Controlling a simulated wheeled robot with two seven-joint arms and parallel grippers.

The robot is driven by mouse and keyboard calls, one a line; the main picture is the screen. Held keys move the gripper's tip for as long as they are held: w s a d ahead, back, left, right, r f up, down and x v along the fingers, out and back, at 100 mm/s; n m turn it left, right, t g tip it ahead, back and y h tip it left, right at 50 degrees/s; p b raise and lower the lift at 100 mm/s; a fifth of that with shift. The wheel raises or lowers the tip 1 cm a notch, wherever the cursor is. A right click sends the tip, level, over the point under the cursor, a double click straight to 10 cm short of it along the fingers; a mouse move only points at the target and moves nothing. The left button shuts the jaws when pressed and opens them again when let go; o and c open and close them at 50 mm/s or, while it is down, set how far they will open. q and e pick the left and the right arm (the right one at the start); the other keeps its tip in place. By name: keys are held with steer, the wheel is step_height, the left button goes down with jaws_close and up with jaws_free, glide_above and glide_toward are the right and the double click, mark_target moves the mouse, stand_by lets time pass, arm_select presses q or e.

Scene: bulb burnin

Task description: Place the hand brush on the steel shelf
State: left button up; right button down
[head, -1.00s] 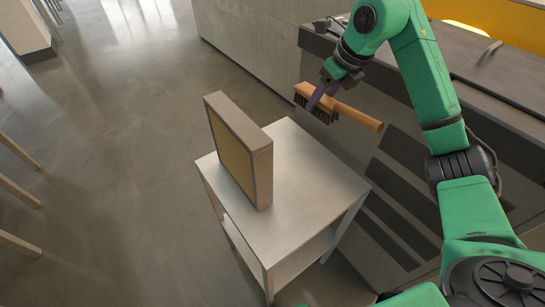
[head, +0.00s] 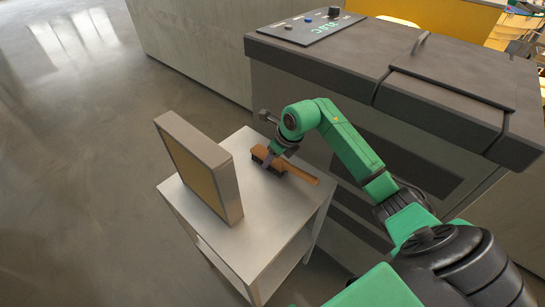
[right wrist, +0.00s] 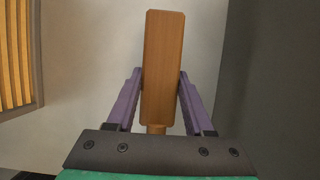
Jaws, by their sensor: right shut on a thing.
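The hand brush (head: 299,173) has a wooden back, an orange-brown handle and dark bristles facing down. My right gripper (head: 268,157) is shut on the brush's wooden block. In the right wrist view the block (right wrist: 162,65) sits between the two purple fingers (right wrist: 160,98). The brush is over the back right part of the steel shelf's top (head: 245,240). The bristles look at or very near the surface; I cannot tell whether they touch. My left gripper is not in view.
A framed filter panel (head: 205,170) stands upright on the shelf top, left of the brush; its yellow pleats show in the right wrist view (right wrist: 14,55). A dark machine with a lid (head: 440,85) stands close behind and to the right. The shelf's front top is clear.

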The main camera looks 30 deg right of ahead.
mark_target(285, 163)
steer(key=c, duration=0.6)
jaws_free()
steer(key=shift+c, duration=0.2)
steer(key=o, duration=0.4)
steer(key=shift+c, duration=0.2)
steer(key=shift+r, duration=0.15)
steer(key=v, duration=1.2)
steer(key=shift+b, duration=0.4)
